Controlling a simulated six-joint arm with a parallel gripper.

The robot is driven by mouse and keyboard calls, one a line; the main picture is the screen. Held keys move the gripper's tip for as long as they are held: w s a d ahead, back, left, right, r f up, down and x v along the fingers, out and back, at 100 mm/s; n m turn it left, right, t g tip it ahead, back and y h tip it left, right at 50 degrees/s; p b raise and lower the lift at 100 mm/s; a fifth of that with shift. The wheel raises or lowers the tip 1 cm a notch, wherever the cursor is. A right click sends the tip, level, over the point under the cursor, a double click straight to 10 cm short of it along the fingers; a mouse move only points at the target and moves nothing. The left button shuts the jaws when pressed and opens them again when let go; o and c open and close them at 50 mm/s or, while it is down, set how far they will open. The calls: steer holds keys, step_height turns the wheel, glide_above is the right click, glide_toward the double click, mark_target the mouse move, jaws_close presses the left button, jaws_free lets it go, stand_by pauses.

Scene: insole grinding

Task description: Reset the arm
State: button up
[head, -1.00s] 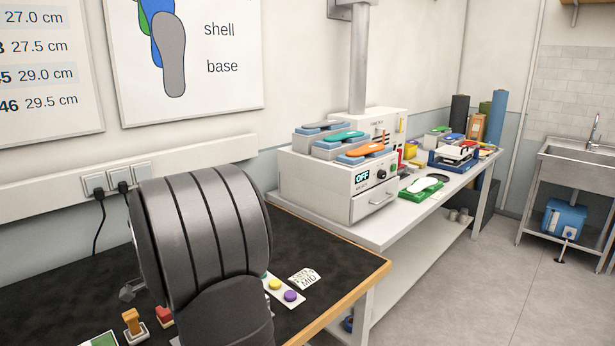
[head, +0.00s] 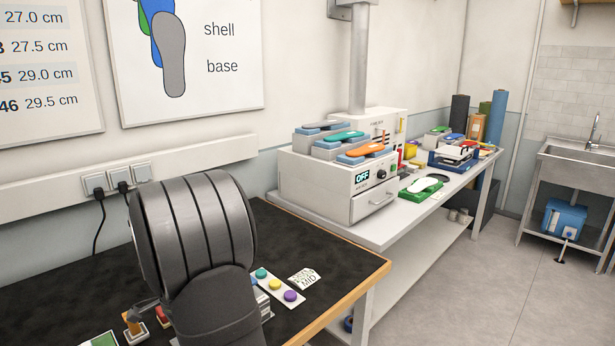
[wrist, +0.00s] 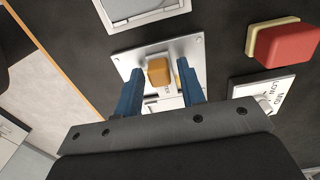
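In the wrist view, my gripper (wrist: 160,82) is open, its two blue fingers apart. An orange-yellow knob (wrist: 159,71) on a silver plate (wrist: 194,50) shows in the gap between the fingers. Nothing is seen clamped, and the distance to the knob is hard to tell. In the head view, my large dark grey arm link fills the lower left and hides most of the gripper. The orange knob also shows there (head: 132,324), close to a grey part of my gripper.
A red block (wrist: 287,43) and a switch plate marked MID and LOW (wrist: 263,100) lie right of my gripper. A boxy machine reading OFF (head: 340,190) stands beyond.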

steer(key=shift+f, duration=0.35)
